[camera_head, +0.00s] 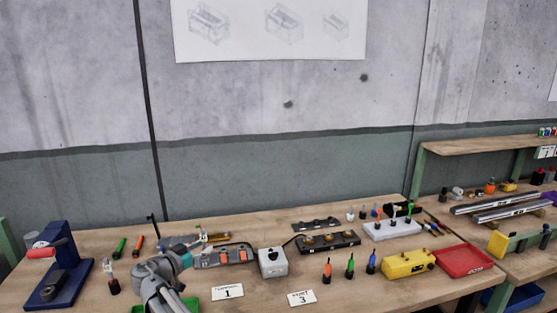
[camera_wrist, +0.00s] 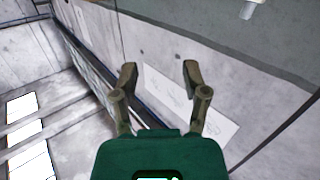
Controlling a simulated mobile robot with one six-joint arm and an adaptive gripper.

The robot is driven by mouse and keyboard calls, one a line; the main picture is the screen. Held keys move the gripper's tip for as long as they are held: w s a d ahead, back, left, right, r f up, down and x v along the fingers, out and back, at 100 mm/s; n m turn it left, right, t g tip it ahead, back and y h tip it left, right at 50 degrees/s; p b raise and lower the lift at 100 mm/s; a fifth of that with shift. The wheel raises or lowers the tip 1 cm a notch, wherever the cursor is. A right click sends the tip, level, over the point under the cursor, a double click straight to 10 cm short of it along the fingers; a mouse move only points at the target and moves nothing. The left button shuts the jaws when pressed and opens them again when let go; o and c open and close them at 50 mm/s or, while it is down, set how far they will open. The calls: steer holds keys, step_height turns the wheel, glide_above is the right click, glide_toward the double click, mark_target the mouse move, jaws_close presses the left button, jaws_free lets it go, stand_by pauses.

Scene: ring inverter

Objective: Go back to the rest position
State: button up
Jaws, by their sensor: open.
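My gripper (camera_wrist: 159,68) is open in the wrist view, its two fingers spread apart with nothing between them. Beyond the fingers are the concrete wall and the drawing sheet (camera_wrist: 190,108), with no bench objects near them. In the head view my grey arm with its teal part rises over the left-middle of the workbench (camera_head: 245,298). The fingertips are too small to make out clearly there.
Around the arm stand a blue press (camera_head: 58,275), a grey box with a black knob (camera_head: 272,262) and a dark plate with round fittings (camera_head: 328,241). Farther right are a yellow box (camera_head: 408,263) and a red tray (camera_head: 463,261). Number cards lie at the front.

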steer(key=s+d+f+g, duration=0.1)
steer(key=d+f+g, duration=0.2)
steer(key=d, duration=0.6)
steer(key=s+d+f+n+g+y+p, duration=0.1)
steer(key=d+f+g, duration=0.2)
steer(key=d, duration=0.6)
steer(key=s+d+f+n+g+y+p, duration=0.1)
steer(key=d+f+g, duration=0.2)
steer(key=d, duration=0.6)
steer(key=shift+s+f, duration=0.1)
steer(key=shift+s, duration=0.25)
steer(key=s+d+f+g+y, duration=0.1)
steer(key=d, duration=0.1)
steer(key=s+d+n+g, duration=0.1)
steer(key=s+d, duration=0.1)
steer(key=d, duration=0.1)
steer(key=s+d+f+g+y+p, duration=0.1)
steer(key=s+d, duration=0.1)
steer(key=shift+s+d+f+n+y, duration=0.15)
steer(key=shift+f+n+y, duration=0.15)
steer(key=s+d+n+g+y+p, duration=0.1)
steer(key=s+d+n+g+y, duration=0.1)
steer(key=s+d+y, duration=0.3)
steer(key=shift+s+d+f+n, duration=0.3)
steer(key=shift+s+d+f, duration=0.15)
steer(key=shift+s, duration=1.45)
